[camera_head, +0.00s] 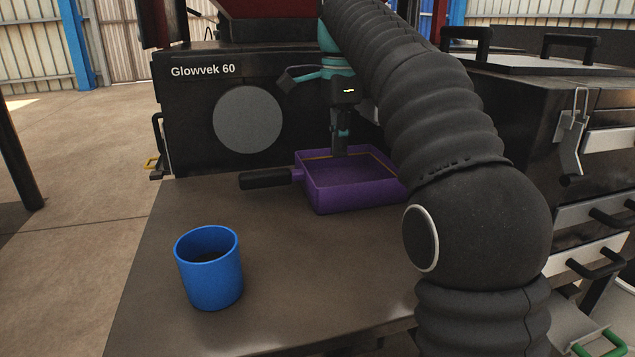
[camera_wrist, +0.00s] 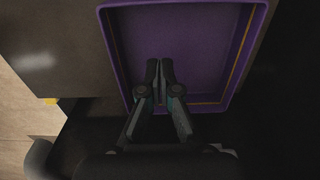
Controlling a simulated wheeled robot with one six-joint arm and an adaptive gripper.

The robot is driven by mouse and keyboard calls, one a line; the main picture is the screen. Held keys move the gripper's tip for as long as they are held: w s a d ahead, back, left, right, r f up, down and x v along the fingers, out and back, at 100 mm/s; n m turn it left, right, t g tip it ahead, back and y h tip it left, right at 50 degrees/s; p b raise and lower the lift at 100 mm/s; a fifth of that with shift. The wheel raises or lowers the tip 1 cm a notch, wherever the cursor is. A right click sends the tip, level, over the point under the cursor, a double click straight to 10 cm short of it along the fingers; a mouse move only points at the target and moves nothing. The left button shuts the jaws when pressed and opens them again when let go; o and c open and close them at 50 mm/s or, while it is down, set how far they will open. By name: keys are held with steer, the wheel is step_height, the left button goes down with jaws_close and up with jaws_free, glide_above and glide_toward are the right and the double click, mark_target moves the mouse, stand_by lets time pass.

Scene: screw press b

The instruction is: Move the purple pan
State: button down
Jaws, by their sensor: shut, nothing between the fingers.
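The purple pan (camera_head: 331,200) is square with a black handle (camera_head: 264,179) pointing left. It sits on the grey table near the black machine, upright. My gripper (camera_head: 340,150) hangs over the pan's far side with its fingers pointing down. In the wrist view the fingers (camera_wrist: 159,66) are closed together with nothing between them, over the purple pan (camera_wrist: 206,18) near one wall. Whether the fingertips touch the pan floor, I cannot tell. My arm hides the pan's right end in the head view.
A blue cup (camera_head: 211,271) stands at the front left of the table (camera_head: 290,290). The black machine (camera_head: 190,115) marked Glowvek 60 rises behind the pan. Black cabinets with drawer handles (camera_head: 599,263) stand at the right. The table between cup and pan is clear.

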mark_target(317, 184)
step_height(317, 184, down, 8)
steer(key=shift+r, duration=0.15)
steer(key=shift+s+a, duration=0.2)
steer(key=shift+a, duration=0.45)
steer(key=shift+s+a, duration=0.15)
steer(key=shift+a, duration=0.45)
steer(key=shift+s+a, duration=0.25)
steer(key=shift+a, duration=0.5)
steer(key=shift+r, duration=0.1)
